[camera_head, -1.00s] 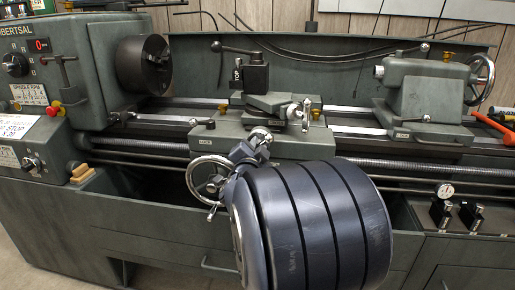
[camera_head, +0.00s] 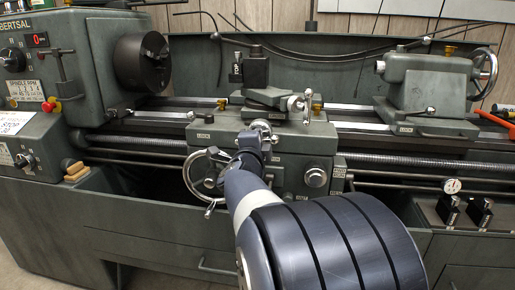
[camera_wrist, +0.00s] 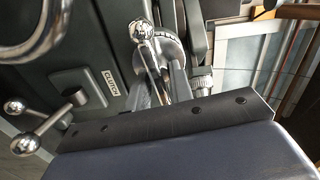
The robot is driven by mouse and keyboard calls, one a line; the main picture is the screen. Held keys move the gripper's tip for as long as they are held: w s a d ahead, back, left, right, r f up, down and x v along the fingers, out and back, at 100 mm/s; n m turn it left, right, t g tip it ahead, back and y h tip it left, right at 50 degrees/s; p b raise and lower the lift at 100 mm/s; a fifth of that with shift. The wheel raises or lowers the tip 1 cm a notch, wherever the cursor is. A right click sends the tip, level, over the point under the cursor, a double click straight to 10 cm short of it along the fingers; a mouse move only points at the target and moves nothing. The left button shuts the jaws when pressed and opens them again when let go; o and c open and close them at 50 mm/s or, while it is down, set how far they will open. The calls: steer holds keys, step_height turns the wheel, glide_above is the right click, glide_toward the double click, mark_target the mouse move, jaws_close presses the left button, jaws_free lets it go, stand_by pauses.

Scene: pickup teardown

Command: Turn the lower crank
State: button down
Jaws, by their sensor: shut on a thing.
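The lower crank (camera_head: 262,127) is a small chrome crank on the front of the lathe carriage, below the upper crank (camera_head: 300,104). My gripper (camera_head: 254,143) reaches it from the front and is shut on it. In the wrist view the lower crank's chrome knob (camera_wrist: 141,30) and slim bar show at the jaws of my gripper (camera_wrist: 160,82). The jaws hide part of the crank, and I cannot tell exactly which part they grip.
The large handwheel (camera_head: 205,174) is close to the left of my gripper. The clutch lever (camera_wrist: 76,97) shows at left in the wrist view. The tool post (camera_head: 255,70) stands above, the tailstock (camera_head: 425,85) to the right, the chuck (camera_head: 141,62) to the left.

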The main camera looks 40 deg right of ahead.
steer(key=m+b, duration=0.2)
steer(key=m, duration=0.2)
steer(key=shift+f, duration=0.2)
stand_by(0.3)
steer(key=c, duration=1.5)
jaws_free()
steer(key=shift+r, duration=0.1)
steer(key=p+v, duration=0.2)
steer(key=v, duration=0.9)
steer(key=shift+p, duration=0.3)
